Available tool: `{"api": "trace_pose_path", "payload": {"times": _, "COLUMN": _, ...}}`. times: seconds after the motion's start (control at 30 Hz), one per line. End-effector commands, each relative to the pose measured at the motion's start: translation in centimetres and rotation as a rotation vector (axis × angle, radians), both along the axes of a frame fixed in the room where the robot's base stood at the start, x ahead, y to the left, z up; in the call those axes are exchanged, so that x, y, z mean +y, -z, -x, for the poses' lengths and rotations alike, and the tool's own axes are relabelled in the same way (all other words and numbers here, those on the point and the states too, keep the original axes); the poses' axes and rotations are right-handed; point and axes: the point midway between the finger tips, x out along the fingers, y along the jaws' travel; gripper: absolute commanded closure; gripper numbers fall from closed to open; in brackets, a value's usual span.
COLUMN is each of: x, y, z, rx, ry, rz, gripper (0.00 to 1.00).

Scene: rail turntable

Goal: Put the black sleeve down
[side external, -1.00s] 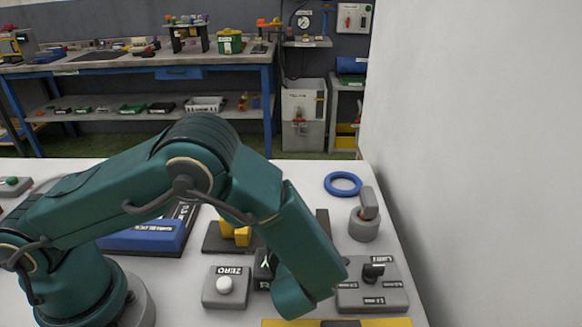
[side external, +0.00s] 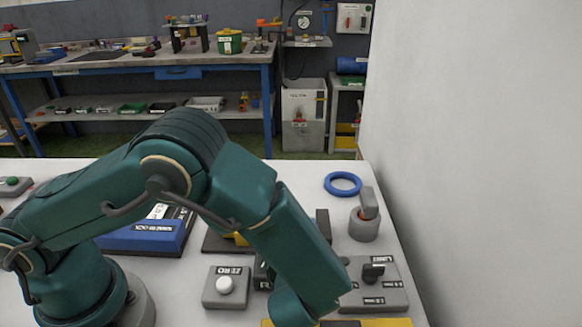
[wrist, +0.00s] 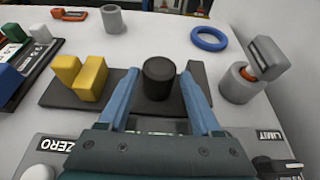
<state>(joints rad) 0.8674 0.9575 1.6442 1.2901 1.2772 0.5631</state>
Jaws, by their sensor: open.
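The black sleeve (wrist: 158,80), a dark cylinder, stands upright on a dark base plate (wrist: 124,85) in the wrist view. My gripper (wrist: 160,74) is open, with one blue finger on each side of the sleeve. A gap shows between the sleeve and each finger. In the side external view my arm hides the sleeve and the fingers.
Yellow V-shaped blocks (wrist: 80,77) stand left of the sleeve on the plate. A grey upright block (wrist: 201,73) is close behind the right finger. A grey lever post (wrist: 243,82), a blue ring (wrist: 209,38) and a grey cylinder (wrist: 112,19) stand farther out. Control boxes ZERO (side external: 225,287) and LIMIT (side external: 372,284) are near.

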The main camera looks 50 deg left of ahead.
Motion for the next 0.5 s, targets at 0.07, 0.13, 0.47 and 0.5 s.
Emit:
{"api": "trace_pose_path", "payload": {"times": 0.07, "x": -1.1, "y": -0.6, "z": 1.0, "rx": -0.001, "ry": 0.005, "rz": 0.001, "gripper": 0.35}}
{"api": "trace_pose_path", "payload": {"times": 0.13, "x": -1.8, "y": -1.1, "z": 1.7, "rx": -0.002, "ry": 0.004, "rz": 0.002, "gripper": 0.35}}
{"api": "trace_pose_path", "payload": {"times": 0.47, "x": -1.4, "y": -2.9, "z": 3.5, "rx": -0.009, "ry": -0.106, "rz": 0.095, "gripper": 0.35}}
{"api": "trace_pose_path", "payload": {"times": 0.5, "x": -0.6, "y": -3.4, "z": 3.7, "rx": -0.013, "ry": -0.160, "rz": 0.144, "gripper": 0.35}}
